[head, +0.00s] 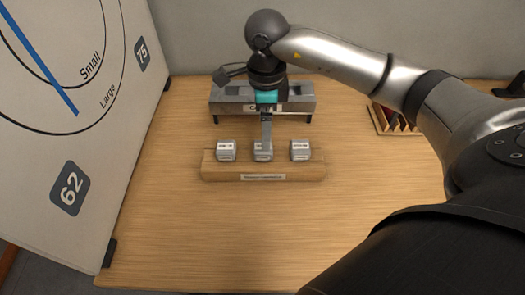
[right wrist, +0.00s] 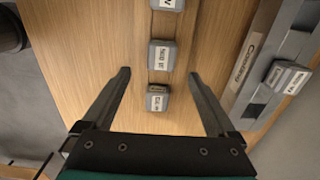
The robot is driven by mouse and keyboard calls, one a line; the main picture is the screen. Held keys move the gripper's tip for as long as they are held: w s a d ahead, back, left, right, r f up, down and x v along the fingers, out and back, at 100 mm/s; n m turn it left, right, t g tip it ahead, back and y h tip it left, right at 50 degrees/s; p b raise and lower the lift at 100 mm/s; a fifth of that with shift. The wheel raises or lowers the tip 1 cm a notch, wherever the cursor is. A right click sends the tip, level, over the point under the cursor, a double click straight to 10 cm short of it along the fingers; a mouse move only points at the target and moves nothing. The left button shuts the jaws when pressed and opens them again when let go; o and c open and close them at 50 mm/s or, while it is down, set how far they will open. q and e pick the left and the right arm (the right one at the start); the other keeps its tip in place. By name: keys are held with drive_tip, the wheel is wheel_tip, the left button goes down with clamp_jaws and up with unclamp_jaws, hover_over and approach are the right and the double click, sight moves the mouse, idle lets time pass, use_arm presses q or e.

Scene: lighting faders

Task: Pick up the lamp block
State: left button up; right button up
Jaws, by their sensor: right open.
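Three small grey blocks with white labels stand in a row on a wooden holder (head: 220,170): a left block (head: 226,150), a middle block (head: 262,152) and a right block (head: 300,150). The labels are too small to read, so I cannot tell which is the lamp block. My right gripper (head: 266,145) points down at the middle block and partly covers it. In the right wrist view my right gripper (right wrist: 158,75) is open and empty, its fingers spread either side of the row. Blocks (right wrist: 162,55) and (right wrist: 157,98) show there. My left gripper is out of view.
A grey metal fixture (head: 225,100) with a label stands behind the holder; another labelled grey block (right wrist: 287,78) sits on it. A rack (head: 395,120) with coloured pieces is at the back right. A large dial board (head: 90,130) stands at left. The front table is clear.

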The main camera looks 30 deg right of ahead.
sight(263, 156)
drive_tip(key=f, duration=0.7)
drive_tip(key=shift+w+a+f, duration=0.2)
drive_tip(key=c, duration=1.2)
drive_tip(key=shift+c, duration=0.4)
drive_tip(key=shift+r, duration=0.15)
